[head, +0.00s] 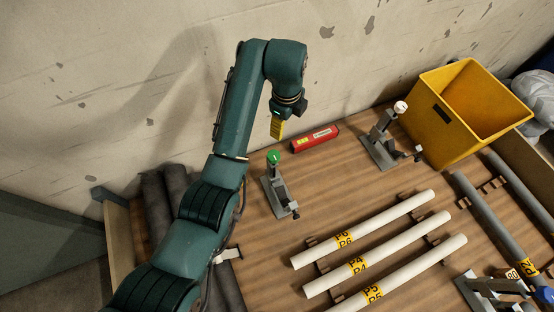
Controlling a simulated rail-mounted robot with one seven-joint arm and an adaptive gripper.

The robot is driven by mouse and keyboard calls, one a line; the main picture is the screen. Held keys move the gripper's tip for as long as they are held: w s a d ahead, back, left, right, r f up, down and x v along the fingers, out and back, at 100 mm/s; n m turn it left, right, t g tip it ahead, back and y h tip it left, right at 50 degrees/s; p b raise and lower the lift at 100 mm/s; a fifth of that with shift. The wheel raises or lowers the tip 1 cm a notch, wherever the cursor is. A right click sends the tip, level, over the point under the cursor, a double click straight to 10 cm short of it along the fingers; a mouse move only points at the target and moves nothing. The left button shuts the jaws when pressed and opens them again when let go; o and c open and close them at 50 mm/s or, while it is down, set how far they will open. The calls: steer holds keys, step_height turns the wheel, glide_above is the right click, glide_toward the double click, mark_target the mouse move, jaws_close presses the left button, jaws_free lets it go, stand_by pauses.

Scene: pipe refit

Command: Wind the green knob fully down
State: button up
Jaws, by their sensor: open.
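The green knob (273,156) sits on top of a small grey clamp stand (278,190) on the wooden bench, left of centre. A white line marks the knob's top. My gripper (277,130) points down a little above and behind the green knob in the picture, apart from it. Its yellow fingers are seen edge-on, open, with nothing visible between them. The clamp's jaw and base show below the knob.
A second clamp (382,140) with a pale knob stands to the right, near a yellow crate (450,135). A red box (315,139) lies by the wall. White pipes (362,230) lie on supports in front. Dark rolls (160,205) lie at left.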

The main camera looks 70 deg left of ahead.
steer(key=h, duration=0.1)
glide_toward(274, 155)
steer(key=shift+m+g, duration=0.4)
steer(key=f+b, duration=0.1)
steer(key=f, duration=0.2)
steer(key=f+b, duration=0.1)
steer(key=f, duration=0.3)
steer(key=f+b, duration=0.1)
steer(key=f, duration=0.2)
steer(key=shift+w+f, duration=0.25)
steer(key=shift+w, duration=0.1)
steer(key=c, duration=1.2)
